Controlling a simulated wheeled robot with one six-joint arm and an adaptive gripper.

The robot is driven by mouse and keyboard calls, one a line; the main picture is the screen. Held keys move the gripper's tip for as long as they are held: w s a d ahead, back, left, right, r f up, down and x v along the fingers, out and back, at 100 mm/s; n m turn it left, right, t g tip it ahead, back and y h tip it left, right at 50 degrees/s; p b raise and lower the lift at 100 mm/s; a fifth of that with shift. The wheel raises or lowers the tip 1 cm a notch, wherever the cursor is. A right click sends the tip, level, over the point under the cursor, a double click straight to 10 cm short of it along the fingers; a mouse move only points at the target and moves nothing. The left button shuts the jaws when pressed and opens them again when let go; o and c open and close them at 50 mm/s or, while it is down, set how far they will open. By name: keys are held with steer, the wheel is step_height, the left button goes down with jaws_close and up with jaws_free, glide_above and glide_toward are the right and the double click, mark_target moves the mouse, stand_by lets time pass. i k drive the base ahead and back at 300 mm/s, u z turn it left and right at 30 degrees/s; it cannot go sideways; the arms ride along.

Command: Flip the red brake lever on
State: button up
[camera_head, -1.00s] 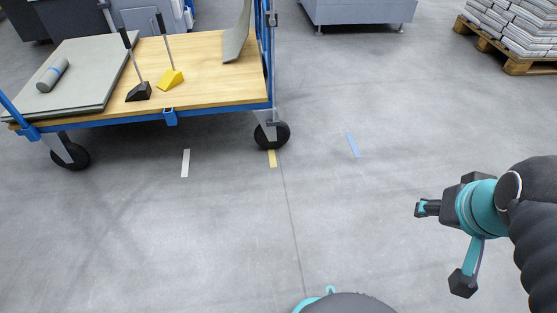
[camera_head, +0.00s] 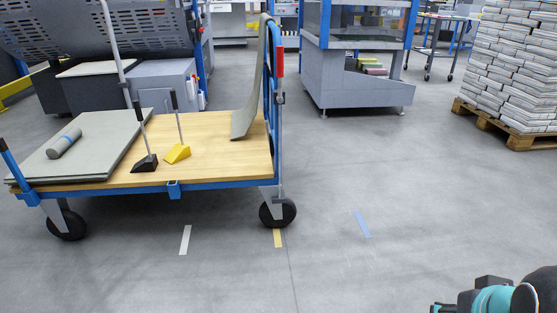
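The red brake lever (camera_head: 280,57) shows as a red grip at the upper part of the blue end frame, on the right end of the flatbed trolley (camera_head: 229,183). A grey rod and bracket run down from it toward the right caster. My gripper (camera_head: 437,308) is at the bottom right, cut off by the picture's lower edge. It is well apart from the lever, lower and to the right. Its fingers are too small and cropped to tell whether they are open or shut.
The trolley bears grey sheets (camera_head: 85,152), a roll (camera_head: 64,142), a black wedge (camera_head: 144,163) and a yellow wedge (camera_head: 178,153) with handles. A grey machine (camera_head: 350,90) stands behind. A pallet (camera_head: 490,123) with stacked bundles is at right. Floor between is clear.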

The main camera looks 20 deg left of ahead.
mark_target(280, 60)
steer(key=u, duration=0.45)
steer(key=k, duration=0.6)
steer(key=u, duration=0.75)
steer(key=i, duration=1.05)
steer(key=z, duration=0.85)
